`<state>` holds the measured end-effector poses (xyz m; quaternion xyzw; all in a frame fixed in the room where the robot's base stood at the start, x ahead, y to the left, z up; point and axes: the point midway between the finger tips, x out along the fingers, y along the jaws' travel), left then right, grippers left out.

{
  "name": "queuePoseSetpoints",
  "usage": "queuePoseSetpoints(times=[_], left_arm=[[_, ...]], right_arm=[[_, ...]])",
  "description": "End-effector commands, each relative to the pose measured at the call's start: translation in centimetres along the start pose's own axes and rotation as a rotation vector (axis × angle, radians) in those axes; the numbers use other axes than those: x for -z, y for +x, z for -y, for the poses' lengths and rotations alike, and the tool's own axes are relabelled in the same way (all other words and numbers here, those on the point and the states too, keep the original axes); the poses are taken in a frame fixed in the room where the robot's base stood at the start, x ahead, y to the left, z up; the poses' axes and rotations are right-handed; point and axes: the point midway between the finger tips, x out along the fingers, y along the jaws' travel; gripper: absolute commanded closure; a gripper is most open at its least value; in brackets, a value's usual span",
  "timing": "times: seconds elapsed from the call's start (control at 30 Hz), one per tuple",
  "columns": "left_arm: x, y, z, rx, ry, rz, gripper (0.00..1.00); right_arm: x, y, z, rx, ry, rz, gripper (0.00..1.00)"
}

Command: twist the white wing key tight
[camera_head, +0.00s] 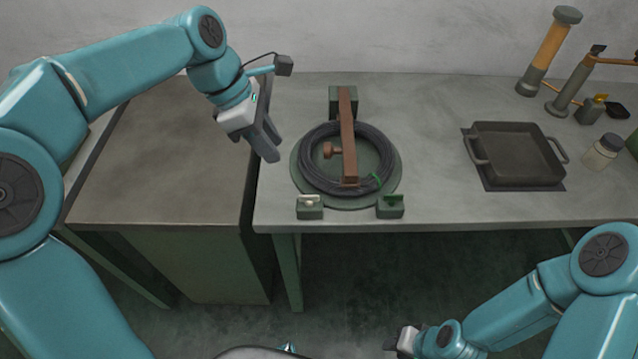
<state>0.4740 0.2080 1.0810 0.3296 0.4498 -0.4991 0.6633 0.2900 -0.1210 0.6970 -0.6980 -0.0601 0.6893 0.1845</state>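The white wing key (310,200) sits on top of a small dark green block (310,212) at the front left of the round green base, near the table's front edge. A matching block (390,210) to its right carries a green wing key (391,201). My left gripper (272,152) is above the table, up and to the left of the white key and apart from it. Its fingers point down and right, seen at an angle, so their gap is unclear. My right gripper (393,344) is low at the bottom edge, in front of the table, its fingers barely visible.
A dark cable coil (310,165) lies on the round base (382,187) under a brown bar (347,130) with a knob (328,151). A dark pan (515,155) stands to the right, bottles and tools behind it. The tabletop between coil and pan is clear.

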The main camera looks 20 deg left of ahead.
Motion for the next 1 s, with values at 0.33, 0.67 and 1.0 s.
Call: queuePoseSetpoints(times=[0.33,0.67,1.0], left_arm=[[0.1,4.1,0.5,-0.004,0.009,0.002,0.68],[-0.3,11.9,0.2,-0.004,0.012,0.003,0.68],[-0.6,15.7,-0.1,-0.008,0.013,0.004,0.68]], right_arm=[[0.0,0.3,-0.1,0.0,0.0,0.0,0.68],[0.0,0.6,-0.2,0.0,0.0,0.0,0.68],[0.0,0.6,-0.2,0.0,0.0,0.0,0.68]])
